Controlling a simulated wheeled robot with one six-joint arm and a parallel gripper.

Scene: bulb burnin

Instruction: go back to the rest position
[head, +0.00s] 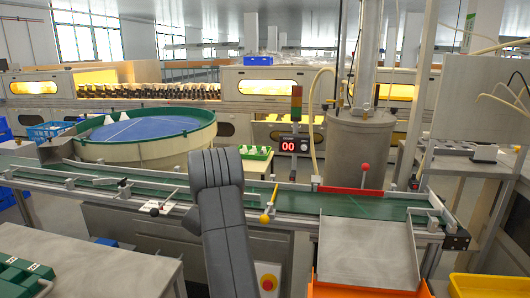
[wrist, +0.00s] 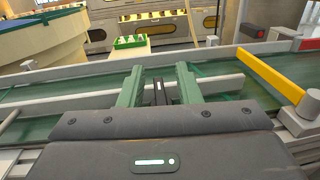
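My gripper (wrist: 159,80) shows in the wrist view as two green fingers standing apart, with a clear gap between them. A small dark piece with a light mark (wrist: 160,92) shows in the gap; I cannot tell whether it is part of my gripper. No held object is visible. The fingers are over the green conveyor belt (wrist: 215,68). In the head view my grey arm reaches forward to the conveyor (head: 285,200), and the gripper is hidden behind it.
A yellow lever (head: 270,203) and a red-knobbed lever (head: 365,171) stand at the conveyor. A green tray (head: 256,153) with white pieces lies behind it. A round blue-topped table (head: 140,130) is at left, a metal chute (head: 368,250) at front right.

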